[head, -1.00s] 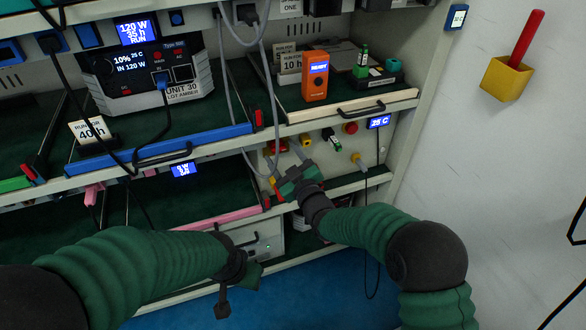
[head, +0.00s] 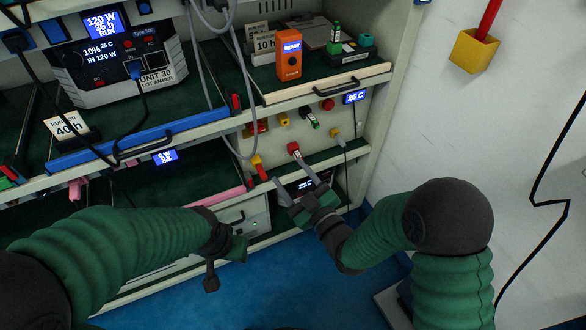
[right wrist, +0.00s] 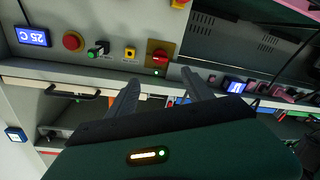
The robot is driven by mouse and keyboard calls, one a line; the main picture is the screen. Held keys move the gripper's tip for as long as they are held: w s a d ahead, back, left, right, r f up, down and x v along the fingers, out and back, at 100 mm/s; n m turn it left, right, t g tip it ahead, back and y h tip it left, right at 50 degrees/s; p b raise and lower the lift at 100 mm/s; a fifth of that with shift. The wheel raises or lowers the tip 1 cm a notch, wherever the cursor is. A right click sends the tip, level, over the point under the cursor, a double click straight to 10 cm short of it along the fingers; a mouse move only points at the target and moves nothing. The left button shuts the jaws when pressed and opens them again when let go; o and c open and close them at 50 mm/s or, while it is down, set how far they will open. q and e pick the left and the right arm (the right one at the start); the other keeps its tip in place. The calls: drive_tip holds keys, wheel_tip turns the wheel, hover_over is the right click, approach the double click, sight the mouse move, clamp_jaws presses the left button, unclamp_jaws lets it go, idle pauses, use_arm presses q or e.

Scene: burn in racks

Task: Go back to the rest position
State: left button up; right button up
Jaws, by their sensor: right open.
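My right gripper (head: 288,180) is open and empty in front of the rack's lower switch panel (head: 352,121), pointing up and left. Its two grey fingers stand apart in the right wrist view (right wrist: 160,92), with nothing between them. A red switch on a yellow plate (right wrist: 160,55) shows past the fingers there. My left gripper (head: 224,250) hangs low in front of the rack's bottom shelf. Its dark fingers are partly hidden, and I cannot tell their opening.
The rack's shelf edges and a black drawer handle (head: 336,87) stick out. An orange READY device (head: 289,60) stands on the upper right shelf. Loose cables (head: 241,100) hang before the panel. A yellow wall holder (head: 473,51) is at right. Blue floor (head: 290,285) is clear.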

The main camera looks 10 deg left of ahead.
drive_tip(key=d+f+m+g+h, duration=0.2)
drive_tip(key=d+f+m+h, duration=0.15)
drive_tip(key=d, duration=0.45)
drive_tip(key=d+f+m+g+h, duration=0.2)
drive_tip(key=d+h, duration=0.2)
drive_tip(key=d, duration=0.3)
drive_tip(key=s+d+f+m+g+h, duration=0.15)
drive_tip(key=s+d+m+g, duration=0.25)
drive_tip(key=s+d, duration=0.4)
drive_tip(key=s+d+f+m+g+h, duration=0.1)
drive_tip(key=s+d+m+g+h, duration=0.3)
drive_tip(key=s, duration=0.7)
wheel_tip(320, 180, up, 25)
drive_tip(key=y+p, duration=0.1)
drive_tip(key=p, duration=2.4)
drive_tip(key=shift+d+n+t, duration=0.3)
drive_tip(key=shift+d+n, duration=0.05)
drive_tip(key=shift+d, duration=0.05)
drive_tip(key=shift+w, duration=0.1)
